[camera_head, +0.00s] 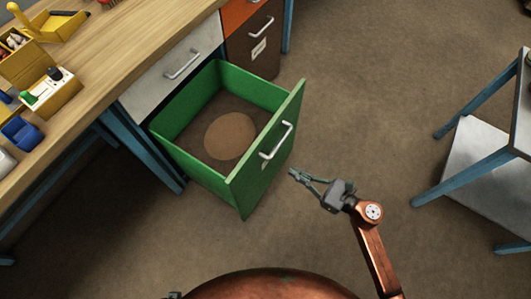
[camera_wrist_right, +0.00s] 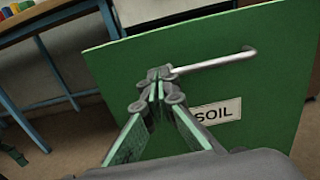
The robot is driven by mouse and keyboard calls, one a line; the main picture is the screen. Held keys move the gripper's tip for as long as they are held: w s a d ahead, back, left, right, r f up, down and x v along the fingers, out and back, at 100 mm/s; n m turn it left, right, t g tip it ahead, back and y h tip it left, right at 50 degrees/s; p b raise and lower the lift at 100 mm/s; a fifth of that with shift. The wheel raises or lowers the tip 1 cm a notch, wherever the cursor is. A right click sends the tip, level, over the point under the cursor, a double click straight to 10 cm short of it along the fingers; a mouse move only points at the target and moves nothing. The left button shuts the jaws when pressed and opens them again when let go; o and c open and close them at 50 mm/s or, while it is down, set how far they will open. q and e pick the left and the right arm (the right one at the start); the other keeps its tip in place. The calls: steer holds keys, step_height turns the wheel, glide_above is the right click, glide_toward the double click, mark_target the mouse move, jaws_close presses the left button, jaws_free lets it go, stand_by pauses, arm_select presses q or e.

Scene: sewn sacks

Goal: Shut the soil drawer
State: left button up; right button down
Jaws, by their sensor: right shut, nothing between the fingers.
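The green soil drawer (camera_head: 248,165) stands pulled well out from under the workbench in the head view. A round brown patch (camera_head: 230,136) shows on the drawer's floor. The drawer's front has a pale bar handle (camera_head: 276,141). In the right wrist view the green front (camera_wrist_right: 260,85) fills much of the picture, with the handle (camera_wrist_right: 215,62) and a white label reading SOIL (camera_wrist_right: 216,111). My right gripper (camera_head: 293,174) is shut and empty, just in front of the drawer front, below and right of the handle; contact cannot be told.
The wooden workbench (camera_head: 110,62) holds yellow boxes and small items at upper left. A white drawer (camera_head: 176,68) and a brown drawer (camera_head: 255,50) sit beside the green one. A blue-legged table (camera_head: 478,92) stands at right. Floor between is clear.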

mark_target(258, 151)
steer(key=b+x, duration=0.2)
steer(key=x, duration=0.9)
steer(key=shift+f, duration=0.15)
arm_select(q)
steer(key=w+d+f+t+h, duration=0.1)
steer(key=w+d+f+t, duration=0.1)
steer(key=w+d+f, duration=0.1)
steer(key=shift+w+d+f, duration=0.2)
steer(key=shift+w+f, duration=0.6)
steer(key=shift+f, duration=0.3)
arm_select(e)
steer(key=shift+w+a, duration=0.3)
steer(key=shift+a, duration=0.1)
